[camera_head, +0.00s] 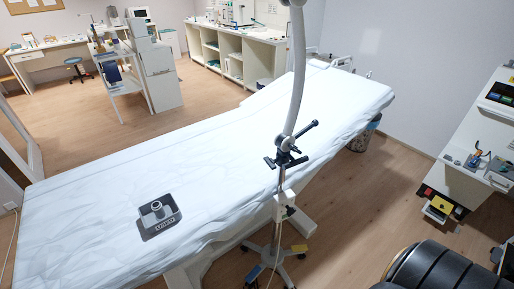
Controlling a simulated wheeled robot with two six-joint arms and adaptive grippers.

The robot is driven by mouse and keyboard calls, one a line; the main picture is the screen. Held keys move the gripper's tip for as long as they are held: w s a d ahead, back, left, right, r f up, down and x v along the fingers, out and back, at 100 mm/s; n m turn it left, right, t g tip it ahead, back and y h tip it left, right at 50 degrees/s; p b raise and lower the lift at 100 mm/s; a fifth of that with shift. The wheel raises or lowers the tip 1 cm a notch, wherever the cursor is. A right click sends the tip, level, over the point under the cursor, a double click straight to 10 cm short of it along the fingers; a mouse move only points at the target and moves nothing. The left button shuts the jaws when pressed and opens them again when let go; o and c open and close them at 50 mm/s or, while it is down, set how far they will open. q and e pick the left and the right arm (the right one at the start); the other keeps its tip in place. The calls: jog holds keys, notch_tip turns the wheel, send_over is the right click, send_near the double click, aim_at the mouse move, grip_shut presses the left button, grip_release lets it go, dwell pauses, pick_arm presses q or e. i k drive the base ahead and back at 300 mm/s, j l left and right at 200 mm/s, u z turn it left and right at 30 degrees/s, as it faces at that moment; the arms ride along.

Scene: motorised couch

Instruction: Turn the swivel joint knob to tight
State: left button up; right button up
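A black joint (287,150) with several lever-like handles sits on an upright stand in front of the couch. A pale curved arm (298,70) rises from it and leaves the top of the view. I cannot tell which handle is the swivel joint knob, nor whether it is tight or loose. A grey box with a round knob (157,208) on top lies on the couch; the writing on its front is too small to read surely.
The long white-covered couch (95,195) spans the view behind the stand. The stand's wheeled base (272,256) rests on the wooden floor. A white cabinet (470,175) with small devices is at the right. Floor between stand and cabinet is largely clear. Benches line the back.

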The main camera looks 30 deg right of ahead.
aim_at(293, 147)
jog(key=l+u, duration=0.15)
jog(key=u, duration=0.35)
jog(key=l+u, duration=0.2)
jog(key=u, duration=0.3)
jog(key=l+u, duration=0.15)
jog(key=u, duration=0.35)
jog(key=k+l+u, duration=0.15)
jog(key=l+u, duration=0.15)
jog(key=u, duration=0.15)
jog(key=k+l+u, duration=0.2)
jog(key=u, duration=0.25)
jog(key=k+l+u, duration=0.25)
jog(key=u, duration=0.2)
jog(key=k+u, duration=0.25)
jog(key=u, duration=0.2)
jog(key=k+l+z, duration=0.1)
jog(key=k, duration=0.5)
jog(key=k+l, duration=0.2)
jog(key=k, duration=0.35)
jog(key=k+l+z, duration=0.15)
jog(key=k, duration=0.45)
